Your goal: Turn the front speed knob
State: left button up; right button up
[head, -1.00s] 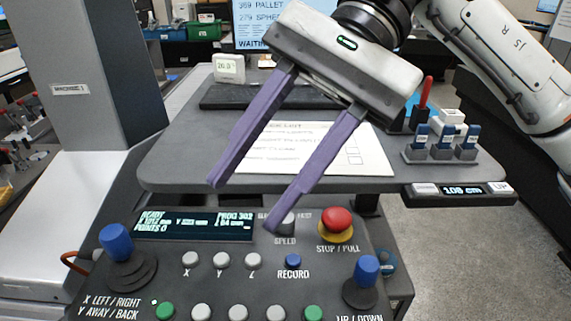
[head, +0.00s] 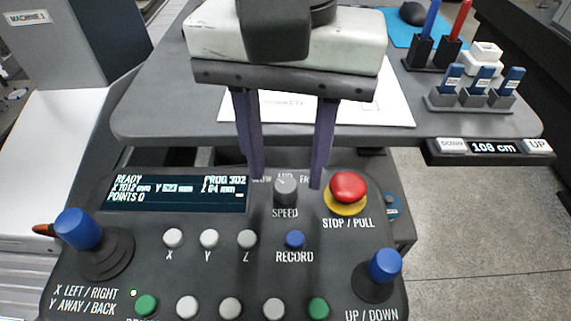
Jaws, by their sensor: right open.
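The speed knob (head: 285,190) is a small dark grey knob with a lighter top, above the SPEED label on the black control panel (head: 340,265). Its scale lettering behind it is partly hidden by the fingers. My right gripper (head: 287,183) comes down from the top with its two purple fingers open. The fingertips are near the knob, one to its left and one to its right, with gaps on both sides. I cannot tell whether the tips are level with the knob or above it. My left gripper is not in view.
A red stop button (head: 347,188) on a yellow base sits close right of the right finger. The display (head: 178,193) is on the left. Blue joysticks (head: 78,229) stand at both sides. A grey desk (head: 160,110) with paper and block holders lies behind.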

aim_at(285, 190)
jog(key=shift+f, duration=1.25)
grip_shut()
jog(key=m+b, duration=0.2)
jog(key=m, duration=0.1)
jog(key=shift+f+b, duration=0.2)
jog(key=shift+b, duration=0.2)
jog(key=m+b, duration=0.2)
jog(key=m, duration=0.1)
jog(key=shift+r, duration=0.1)
jog(key=shift+m+b, duration=0.55)
jog(key=shift+m, duration=0.65)
jog(key=shift+r+m, duration=0.1)
jog(key=shift+m, duration=0.5)
jog(key=shift+b, duration=0.3)
